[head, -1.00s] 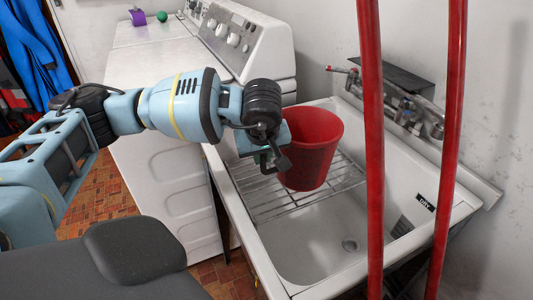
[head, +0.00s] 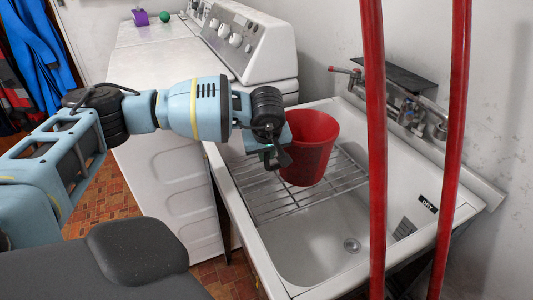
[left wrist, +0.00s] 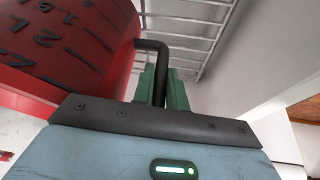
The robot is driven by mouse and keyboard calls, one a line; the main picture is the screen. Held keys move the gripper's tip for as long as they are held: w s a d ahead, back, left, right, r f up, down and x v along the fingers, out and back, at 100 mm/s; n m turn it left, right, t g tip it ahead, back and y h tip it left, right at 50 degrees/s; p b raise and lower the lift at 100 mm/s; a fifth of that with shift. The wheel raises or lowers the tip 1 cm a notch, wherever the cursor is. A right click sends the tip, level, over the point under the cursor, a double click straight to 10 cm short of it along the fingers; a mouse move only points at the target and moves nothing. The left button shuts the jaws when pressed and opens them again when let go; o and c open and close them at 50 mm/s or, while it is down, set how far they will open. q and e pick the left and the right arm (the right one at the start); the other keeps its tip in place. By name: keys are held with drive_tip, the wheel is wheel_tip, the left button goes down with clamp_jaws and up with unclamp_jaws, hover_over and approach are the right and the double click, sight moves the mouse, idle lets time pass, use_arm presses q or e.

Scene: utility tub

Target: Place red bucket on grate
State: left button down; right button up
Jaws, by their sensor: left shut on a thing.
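The red bucket (head: 308,150) is upright over the wire grate (head: 275,203) that lies across the white utility tub (head: 410,165). From the head view I cannot tell whether its base touches the wires. My left gripper (head: 276,155) is at the bucket's left side, shut on its dark handle. In the left wrist view the green fingers (left wrist: 165,88) close around the black bent handle (left wrist: 150,46). The bucket's side with raised markings (left wrist: 65,40) fills the upper left there, and grate wires (left wrist: 190,22) show beyond. My right gripper is not in view.
Two red vertical poles (head: 374,120) stand in front of the tub's right part. The faucet (head: 410,112) is on the back wall side. A white washer (head: 170,130) adjoins the tub at left. The tub's basin with its drain (head: 351,245) is empty.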

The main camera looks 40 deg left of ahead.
use_arm(q)
drive_tip(key=c, duration=1.4)
unclamp_jaws()
drive_tip(key=shift+r, duration=0.1)
drive_tip(key=v, duration=1.2)
drive_tip(key=shift+p, duration=0.45)
